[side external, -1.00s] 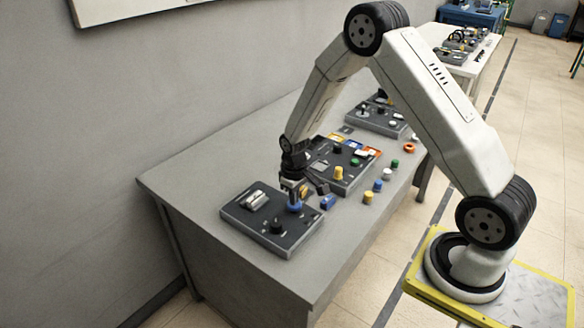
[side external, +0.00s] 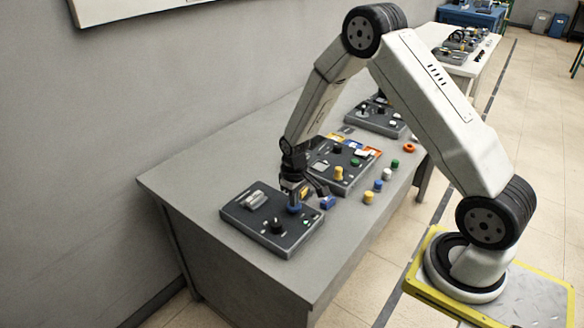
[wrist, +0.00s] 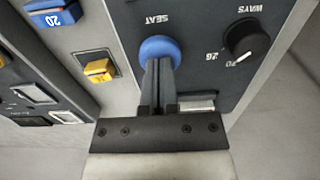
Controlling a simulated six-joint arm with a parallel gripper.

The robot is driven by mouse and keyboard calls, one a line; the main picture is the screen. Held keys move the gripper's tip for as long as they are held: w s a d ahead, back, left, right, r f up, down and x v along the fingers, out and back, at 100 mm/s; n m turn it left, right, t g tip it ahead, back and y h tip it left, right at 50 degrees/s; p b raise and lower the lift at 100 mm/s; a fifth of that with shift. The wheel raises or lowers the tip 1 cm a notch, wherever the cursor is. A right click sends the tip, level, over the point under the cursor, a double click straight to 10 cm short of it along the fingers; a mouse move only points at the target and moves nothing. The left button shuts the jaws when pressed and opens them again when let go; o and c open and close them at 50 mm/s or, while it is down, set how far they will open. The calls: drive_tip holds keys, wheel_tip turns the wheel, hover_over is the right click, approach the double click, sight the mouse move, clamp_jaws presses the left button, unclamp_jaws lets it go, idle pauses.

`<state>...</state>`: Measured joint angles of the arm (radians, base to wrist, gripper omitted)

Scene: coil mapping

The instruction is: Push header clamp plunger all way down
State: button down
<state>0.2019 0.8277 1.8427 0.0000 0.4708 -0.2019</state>
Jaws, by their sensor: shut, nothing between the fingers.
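The plunger has a round blue cap (wrist: 160,47) beside the label SEAT on a dark grey panel (wrist: 209,80). In the side view the blue cap (side external: 294,209) sits on the near panel (side external: 244,224), directly under my gripper (side external: 294,202). My gripper (wrist: 158,62) is shut and empty, pointing down, with its fingertips over the blue cap's edge in the wrist view. They appear to touch the cap; exact contact and plunger depth are hard to tell. A silver block (side external: 256,200), perhaps the clamp, lies on the panel's left side.
A black WAYS knob (wrist: 246,39) is on the same panel; it also shows in the side view (side external: 276,226). A loose blue block (side external: 328,202) and a yellow block (wrist: 99,70) lie off the panel. A second panel (side external: 350,182) with a yellow knob stands behind.

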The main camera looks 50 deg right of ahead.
drive_tip(key=shift+r, duration=0.1)
wheel_tip(320, 180, up, 8)
drive_tip(key=shift+r, duration=0.15)
idle(1.0)
idle(0.4)
drive_tip(key=s+a+r+t, duration=0.1)
drive_tip(key=s+a+r, duration=0.2)
drive_tip(key=s, duration=0.4)
drive_tip(key=s+a+r+t, duration=0.1)
drive_tip(key=s+a+r, duration=0.2)
drive_tip(key=s+a, duration=0.2)
drive_tip(key=shift+s+a+r+t, duration=0.25)
drive_tip(key=shift+s+a+t, duration=0.1)
drive_tip(key=shift+s, duration=0.85)
